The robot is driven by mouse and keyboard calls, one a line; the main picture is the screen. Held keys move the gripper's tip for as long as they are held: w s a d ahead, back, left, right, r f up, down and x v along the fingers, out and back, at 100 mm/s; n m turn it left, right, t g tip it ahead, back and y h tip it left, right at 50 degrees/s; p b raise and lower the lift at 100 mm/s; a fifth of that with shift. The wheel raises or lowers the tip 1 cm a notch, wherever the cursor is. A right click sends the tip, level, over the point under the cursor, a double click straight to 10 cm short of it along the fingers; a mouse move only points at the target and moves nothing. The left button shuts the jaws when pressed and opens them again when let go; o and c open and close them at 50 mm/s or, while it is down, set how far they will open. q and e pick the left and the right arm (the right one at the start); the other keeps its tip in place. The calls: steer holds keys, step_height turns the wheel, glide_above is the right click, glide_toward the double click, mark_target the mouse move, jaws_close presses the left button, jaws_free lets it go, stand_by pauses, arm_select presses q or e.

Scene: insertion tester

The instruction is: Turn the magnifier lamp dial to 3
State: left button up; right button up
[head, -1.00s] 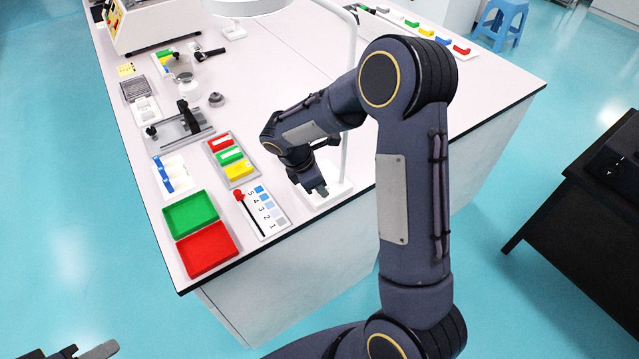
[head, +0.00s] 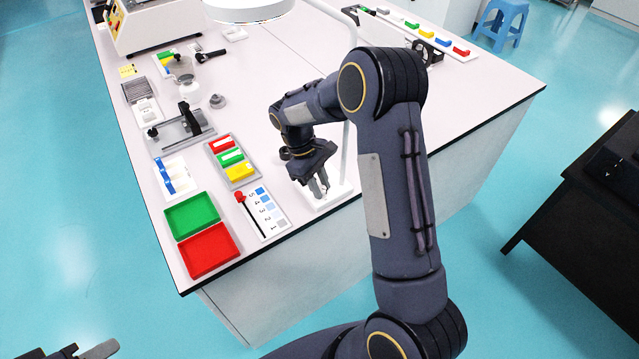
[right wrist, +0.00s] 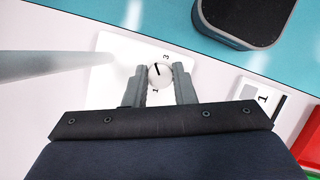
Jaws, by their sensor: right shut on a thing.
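The magnifier lamp stands at the table's near right edge; its white base (head: 338,193) carries a pole, and its round white head (head: 250,8) hangs at the top of the head view. The pointer is tilted toward the upper left, not at the 3. My right gripper (right wrist: 160,88) has one finger on each side of the dial and is shut on it. My left gripper (head: 85,352) shows at the lower left, away from the table.
Left of the base lies a numbered slider panel (head: 277,226) with a red knob. The lamp pole (head: 346,145) rises close to my right gripper.

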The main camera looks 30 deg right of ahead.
steer(key=shift+m+y, duration=0.5)
steer(key=shift+m, duration=0.8)
steer(key=o, duration=1)
steer(key=shift+r, duration=0.1)
steer(key=v, duration=0.7)
steer(key=shift+w+r, duration=0.2)
steer(key=shift+w, duration=0.1)
